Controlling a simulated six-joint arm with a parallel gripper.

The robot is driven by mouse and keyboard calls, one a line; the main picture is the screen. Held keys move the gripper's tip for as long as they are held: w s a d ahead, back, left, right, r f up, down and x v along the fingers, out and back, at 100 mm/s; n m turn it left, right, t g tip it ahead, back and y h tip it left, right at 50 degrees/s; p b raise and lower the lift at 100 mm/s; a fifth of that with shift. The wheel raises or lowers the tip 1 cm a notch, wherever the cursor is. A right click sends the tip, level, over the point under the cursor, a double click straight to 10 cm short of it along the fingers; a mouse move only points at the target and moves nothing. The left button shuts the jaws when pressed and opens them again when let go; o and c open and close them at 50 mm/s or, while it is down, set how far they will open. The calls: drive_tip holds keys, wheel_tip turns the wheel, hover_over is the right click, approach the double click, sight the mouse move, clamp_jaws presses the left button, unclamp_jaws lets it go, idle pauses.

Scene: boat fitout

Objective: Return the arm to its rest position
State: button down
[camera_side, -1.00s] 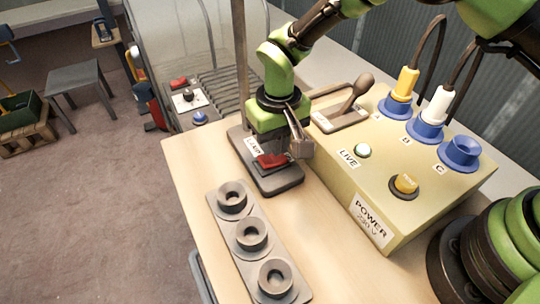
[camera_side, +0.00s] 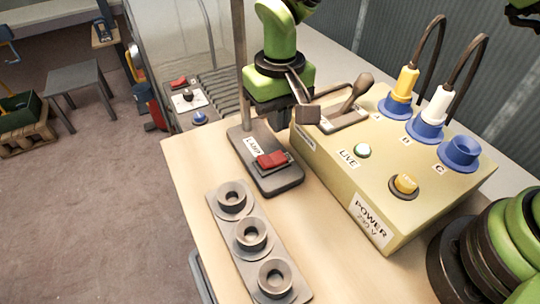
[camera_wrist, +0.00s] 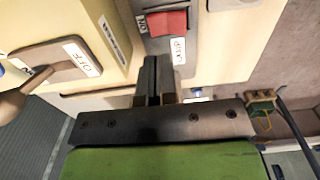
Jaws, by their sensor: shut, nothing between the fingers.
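My gripper (camera_side: 307,114) is shut and empty. In the side view it hangs above the far edge of the power box, just above and beyond the lamp switch. In the wrist view its fingers (camera_wrist: 158,70) are together, pointing towards the lamp switch base. The lamp switch (camera_side: 272,160) has a red rocker on a dark base marked LAMP; the red rocker (camera_wrist: 167,22) also shows at the top of the wrist view. The fingers are apart from the switch.
The yellow power box (camera_side: 335,185) holds a lever (camera_side: 357,92), a LIVE light (camera_side: 362,151), a yellow button (camera_side: 404,184) and blue sockets, two with plugs on dark cables. A grey holder (camera_side: 252,235) with three cups lies in front.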

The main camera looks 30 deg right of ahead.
drive_tip(key=s+d+r+m+t+y, duration=0.1)
drive_tip(key=s+d+r, duration=0.25)
drive_tip(key=r, duration=0.45)
drive_tip(key=s+d+r+m+t+y, duration=0.1)
drive_tip(key=s+d+r+t, duration=0.1)
drive_tip(key=d+r, duration=0.45)
drive_tip(key=s+d+r+m+t, duration=0.1)
drive_tip(key=s+d+r+t, duration=0.1)
drive_tip(key=s, duration=0.5)
drive_tip(key=s+d+r+m+t, duration=0.1)
drive_tip(key=s+d+r+t, duration=0.1)
drive_tip(key=s, duration=0.6)
drive_tip(key=shift+d+r, duration=0.4)
drive_tip(key=shift+r, duration=0.45)
drive_tip(key=shift+s, duration=0.1)
